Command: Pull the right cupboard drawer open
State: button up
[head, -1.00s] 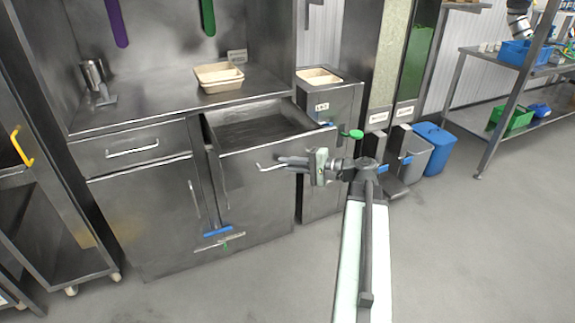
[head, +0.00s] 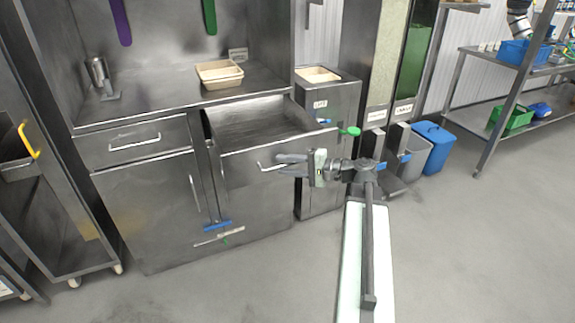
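The right cupboard drawer (head: 245,165) is pulled out of the steel cupboard, and its empty-looking inside shows. Its bar handle (head: 265,167) is on the front face. My gripper (head: 284,165) is at the right part of this handle, with its fingers at the bar. It looks shut on the handle, though the fingers hide that part of the bar. The left drawer (head: 134,143) is closed flush beside it.
Beige trays (head: 219,74) sit on the counter above the drawer. A metal dispenser (head: 101,78) stands at the counter's left. A blue bin (head: 436,147) and a grey bin stand to the right. The floor in front is clear.

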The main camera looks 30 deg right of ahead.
jog(key=p+v, duration=0.1)
jog(key=v, duration=0.7)
jog(key=shift+a, duration=0.1)
